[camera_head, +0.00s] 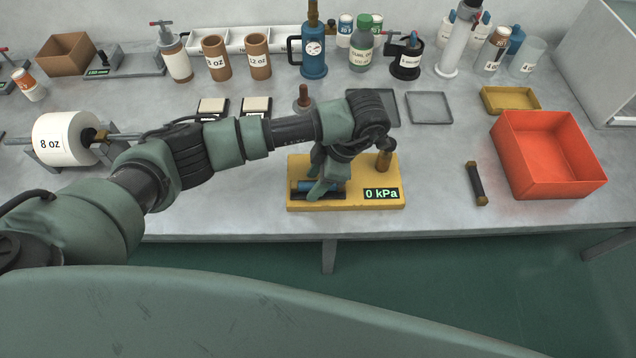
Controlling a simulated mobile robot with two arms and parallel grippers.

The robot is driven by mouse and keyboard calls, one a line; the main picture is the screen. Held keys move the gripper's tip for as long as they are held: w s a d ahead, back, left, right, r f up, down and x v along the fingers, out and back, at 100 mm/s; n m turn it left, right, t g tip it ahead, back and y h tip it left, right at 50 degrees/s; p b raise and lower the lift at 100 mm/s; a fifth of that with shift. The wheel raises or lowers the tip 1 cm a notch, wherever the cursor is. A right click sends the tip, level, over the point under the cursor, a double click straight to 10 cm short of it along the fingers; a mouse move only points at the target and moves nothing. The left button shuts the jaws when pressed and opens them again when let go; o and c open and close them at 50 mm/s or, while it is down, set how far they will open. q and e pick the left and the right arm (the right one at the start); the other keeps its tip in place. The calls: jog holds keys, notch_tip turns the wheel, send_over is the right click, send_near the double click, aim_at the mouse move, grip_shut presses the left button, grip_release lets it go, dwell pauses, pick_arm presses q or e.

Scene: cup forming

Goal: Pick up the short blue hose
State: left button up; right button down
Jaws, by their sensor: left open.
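A short blue piece with dark ends, which looks like the short blue hose (334,186), lies on the left part of a yellow base (349,203) with a "0 kPa" display. My left gripper (318,180) is open and points down right over the blue piece. Its fingers hide part of the piece, and I cannot tell whether they touch it. My right gripper is not in view.
A dark rod with brass ends (476,183) lies right of the yellow base. A red bin (548,180) stands at the right. A paper roll (66,138) is at the left. Bottles and cups line the back. The table front between rod and base is clear.

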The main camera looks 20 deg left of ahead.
pick_arm(q)
jog(key=shift+f, duration=0.1)
jog(key=shift+c, duration=0.3)
grip_shut()
